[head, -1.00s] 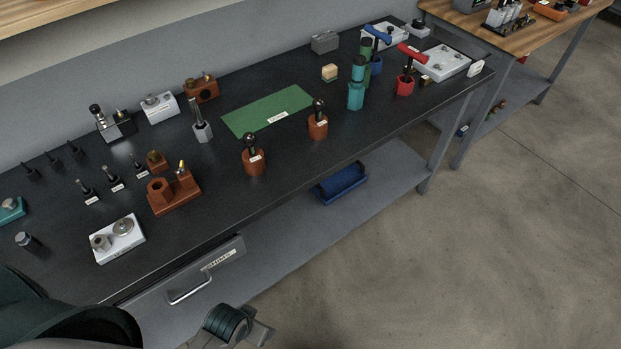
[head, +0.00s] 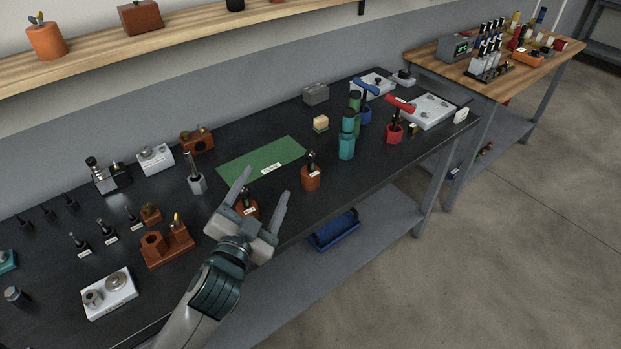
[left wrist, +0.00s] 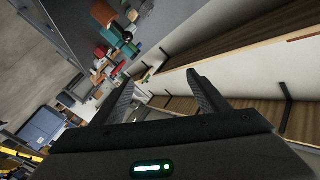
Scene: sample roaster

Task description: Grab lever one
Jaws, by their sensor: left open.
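Two brown round bases with black ball-topped levers and small tags stand near the bench's front edge. The tags are too small to read, so I cannot tell which is lever one. The left lever (head: 249,208) is partly hidden behind my left gripper (head: 264,186). The right lever (head: 311,175) stands upright and clear, to the right of the gripper. My left gripper is open and empty, its fingers pointing up the picture on both sides of the left lever. In the left wrist view its open fingers (left wrist: 158,88) have nothing between them. My right gripper is not in view.
A green mat (head: 262,160) lies behind the levers. A teal cylinder (head: 347,146) and a red-handled tool (head: 395,128) stand to the right. A brown block (head: 168,244) and a white tray (head: 109,296) are at the left. A blue bin (head: 334,230) sits on the lower shelf.

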